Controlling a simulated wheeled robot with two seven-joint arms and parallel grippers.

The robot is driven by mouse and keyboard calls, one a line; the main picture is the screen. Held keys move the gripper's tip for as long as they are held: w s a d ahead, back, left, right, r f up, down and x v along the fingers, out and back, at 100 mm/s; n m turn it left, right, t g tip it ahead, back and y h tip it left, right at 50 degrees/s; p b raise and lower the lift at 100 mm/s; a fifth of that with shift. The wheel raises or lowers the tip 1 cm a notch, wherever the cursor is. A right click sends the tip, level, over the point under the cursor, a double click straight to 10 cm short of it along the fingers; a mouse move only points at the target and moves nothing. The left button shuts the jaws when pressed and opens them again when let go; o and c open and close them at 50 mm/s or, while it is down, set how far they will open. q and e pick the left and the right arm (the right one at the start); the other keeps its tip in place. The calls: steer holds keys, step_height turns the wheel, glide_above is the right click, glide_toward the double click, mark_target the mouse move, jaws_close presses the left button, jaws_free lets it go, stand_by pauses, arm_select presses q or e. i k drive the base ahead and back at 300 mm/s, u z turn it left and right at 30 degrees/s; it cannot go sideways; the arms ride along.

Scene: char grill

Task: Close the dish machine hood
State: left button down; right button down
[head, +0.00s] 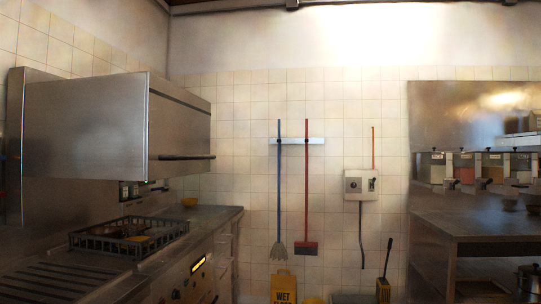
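The dish machine hood (118,124) is a big steel box at the left of the head view. It is raised, with a wide gap between its lower edge and the counter. A dark bar handle (187,157) sticks out along the low edge of its right-hand face. Neither of my grippers shows in this view.
A mop (279,190) and a red broom (306,190) hang on the tiled back wall. A yellow wet-floor sign (284,287) stands below. A steel table (480,223) is at right.

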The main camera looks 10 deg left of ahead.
mark_target(143, 127)
steer(key=z, duration=0.4)
steer(key=i, duration=1.6)
steer(key=u, duration=1.1)
steer(key=i, duration=0.95)
steer(key=u, duration=1.05)
